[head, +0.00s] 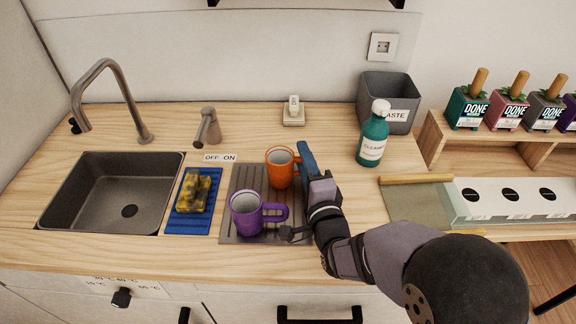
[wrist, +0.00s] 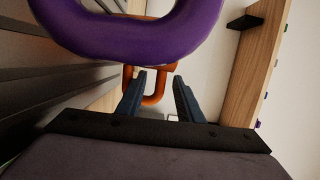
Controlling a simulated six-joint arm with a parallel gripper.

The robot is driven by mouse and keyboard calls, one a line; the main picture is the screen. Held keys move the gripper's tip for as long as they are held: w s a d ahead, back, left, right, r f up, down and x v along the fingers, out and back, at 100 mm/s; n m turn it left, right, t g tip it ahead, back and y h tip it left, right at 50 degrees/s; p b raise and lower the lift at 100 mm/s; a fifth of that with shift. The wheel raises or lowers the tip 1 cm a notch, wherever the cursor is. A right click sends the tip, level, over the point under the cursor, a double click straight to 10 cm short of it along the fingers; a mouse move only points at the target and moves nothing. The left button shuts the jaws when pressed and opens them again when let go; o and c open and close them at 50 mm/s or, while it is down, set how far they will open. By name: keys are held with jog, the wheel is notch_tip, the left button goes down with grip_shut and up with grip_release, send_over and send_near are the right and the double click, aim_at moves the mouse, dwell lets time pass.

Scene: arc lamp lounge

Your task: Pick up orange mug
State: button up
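The orange mug (head: 279,172) stands upright on the ribbed drain area, behind the purple mug, with its handle to the right. My gripper (head: 304,154) is low at the orange mug's right side, by the handle. In the wrist view the blue fingers of my gripper (wrist: 158,79) are apart. The orange mug's handle (wrist: 153,98) shows in the gap between them, with no clear contact. How deep it sits between them I cannot tell. The orange body is mostly hidden there by the purple mug's handle.
The purple mug (head: 246,214) stands just in front, its handle (wrist: 135,45) close to the wrist camera. A blue tray with a yellow sponge (head: 194,191) and the sink (head: 112,190) lie left. A teal cleaner bottle (head: 372,137) and grey bin (head: 388,99) stand right. Counter behind the mugs is mostly clear.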

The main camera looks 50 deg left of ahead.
jog(key=shift+a, duration=0.1)
grip_shut()
jog(key=shift+r, duration=0.1)
notch_tip(320, 180, up, 10)
jog(key=shift+b, duration=0.35)
dwell(0.4)
